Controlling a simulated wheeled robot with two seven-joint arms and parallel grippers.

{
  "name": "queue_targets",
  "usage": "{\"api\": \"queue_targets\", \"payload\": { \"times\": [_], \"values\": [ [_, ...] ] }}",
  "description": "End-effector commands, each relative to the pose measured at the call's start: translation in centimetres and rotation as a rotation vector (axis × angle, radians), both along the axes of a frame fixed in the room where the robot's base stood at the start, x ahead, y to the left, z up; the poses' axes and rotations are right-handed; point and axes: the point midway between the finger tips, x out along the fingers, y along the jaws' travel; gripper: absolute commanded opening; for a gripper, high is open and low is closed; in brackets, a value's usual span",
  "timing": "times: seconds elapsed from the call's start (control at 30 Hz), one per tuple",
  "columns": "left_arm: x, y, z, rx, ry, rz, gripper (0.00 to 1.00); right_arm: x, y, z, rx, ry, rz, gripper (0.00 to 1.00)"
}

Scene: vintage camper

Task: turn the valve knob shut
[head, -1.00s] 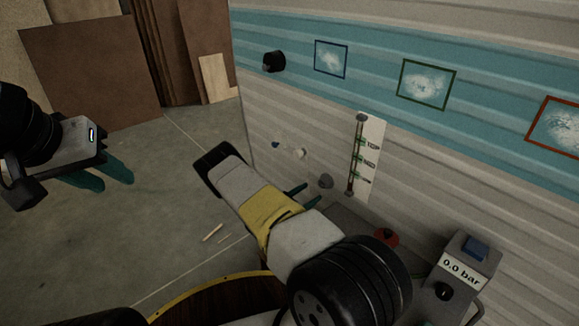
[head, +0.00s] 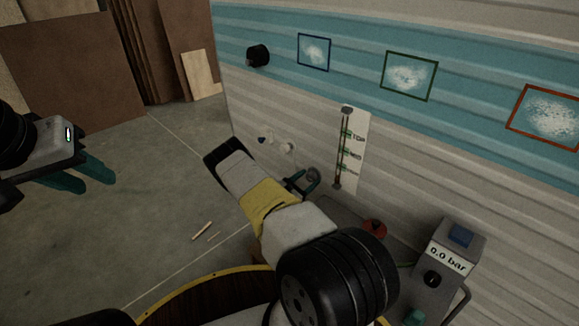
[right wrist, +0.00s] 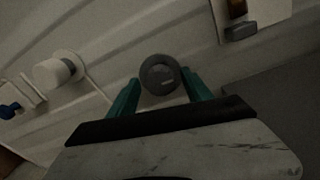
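The valve knob is a round, dark grey knob (right wrist: 160,75) with a pale line on its face, on the ribbed wall. In the head view the knob (head: 313,176) is partly covered by my right gripper (head: 301,187). In the right wrist view the teal fingers of my right gripper (right wrist: 160,82) are spread, one on each side of the knob; I cannot tell whether they touch it. My left gripper (head: 98,182) is away from the wall at the far left, over the floor, its fingers apart and empty.
A level gauge (head: 347,148) is right of the knob. A white round fitting (right wrist: 54,71) and a small blue part (right wrist: 10,110) are on the wall to the left. A grey box reading 0.0 bar (head: 448,258) and a red knob (head: 374,228) stand lower right.

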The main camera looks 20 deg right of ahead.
Motion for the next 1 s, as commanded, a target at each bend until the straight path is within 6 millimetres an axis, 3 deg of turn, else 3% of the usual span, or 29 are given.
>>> {"api": "queue_targets", "payload": {
  "times": [0.03, 0.27, 0.67, 1.0],
  "values": [
    [0.0, 0.0, 0.0, 0.0, 0.0, 0.0, 0.36, 0.0, 0.01, 0.0, 0.0, 0.0, 0.0, 0.46],
    [0.0, 0.0, 0.0, 0.0, 0.0, 0.0, 0.36, -0.01, 0.02, 0.01, 0.0, 0.0, 0.0, 0.01],
    [0.0, 0.0, 0.0, 0.0, 0.0, 0.0, 0.36, 0.02, 0.07, 0.0, -0.027, 0.068, 0.002, 0.0],
    [0.0, 0.0, 0.0, 0.0, 0.0, 0.0, 0.36, 0.13, 0.16, 0.06, -0.129, 0.311, 0.002, 0.0]
  ]
}}
